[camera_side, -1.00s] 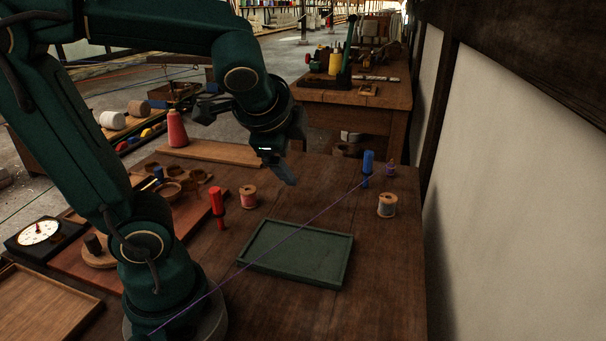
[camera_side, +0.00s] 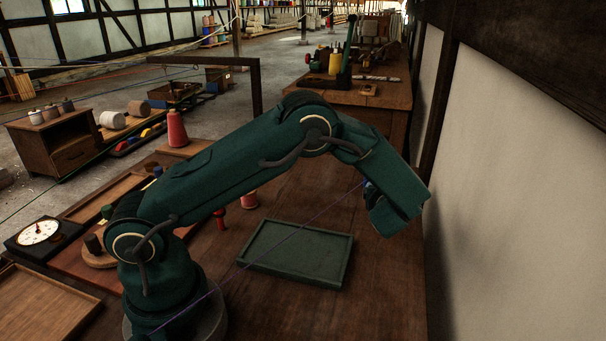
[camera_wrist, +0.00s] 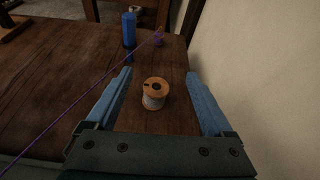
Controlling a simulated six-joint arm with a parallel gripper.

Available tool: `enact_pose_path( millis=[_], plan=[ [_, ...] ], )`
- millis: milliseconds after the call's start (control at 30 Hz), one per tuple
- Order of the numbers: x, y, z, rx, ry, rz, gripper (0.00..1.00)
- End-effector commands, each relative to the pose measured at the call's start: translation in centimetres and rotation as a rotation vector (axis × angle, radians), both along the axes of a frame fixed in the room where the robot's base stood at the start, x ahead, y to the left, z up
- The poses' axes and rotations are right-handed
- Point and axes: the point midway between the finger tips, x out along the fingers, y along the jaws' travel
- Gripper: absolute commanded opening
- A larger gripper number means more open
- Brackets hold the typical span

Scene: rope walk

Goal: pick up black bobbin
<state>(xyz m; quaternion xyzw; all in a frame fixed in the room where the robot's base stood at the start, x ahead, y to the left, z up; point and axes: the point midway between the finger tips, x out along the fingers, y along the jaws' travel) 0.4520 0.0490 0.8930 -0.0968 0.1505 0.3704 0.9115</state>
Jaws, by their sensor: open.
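A small black cylinder (camera_side: 93,244) stands at the left of the bench in the side view, on a round wooden disc; I cannot tell whether it is the black bobbin. My gripper (camera_wrist: 160,73) is open in the wrist view, its blue-grey fingers to either side of a wooden spool (camera_wrist: 155,93) wound with greyish thread. The spool stands upright on the bench and no finger touches it. In the side view my arm hides this spool and my fingers.
A purple line (camera_wrist: 75,103) runs left of the spool toward a blue peg (camera_wrist: 129,30). A white wall (camera_wrist: 245,60) is close on the right. A green tray (camera_side: 295,255), red peg (camera_side: 220,219) and pinkish spool (camera_side: 249,200) stand farther left.

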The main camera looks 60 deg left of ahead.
Motion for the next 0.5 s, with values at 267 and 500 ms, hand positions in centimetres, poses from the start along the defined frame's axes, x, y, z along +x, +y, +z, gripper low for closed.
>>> enact_pose_path(
  millis=[267,500],
  plan=[
    [-0.4,-0.4,-3.7,0.022,0.075,-0.021,0.86],
    [1.4,1.4,-4.7,0.020,0.073,-0.019,0.86]
  ],
)
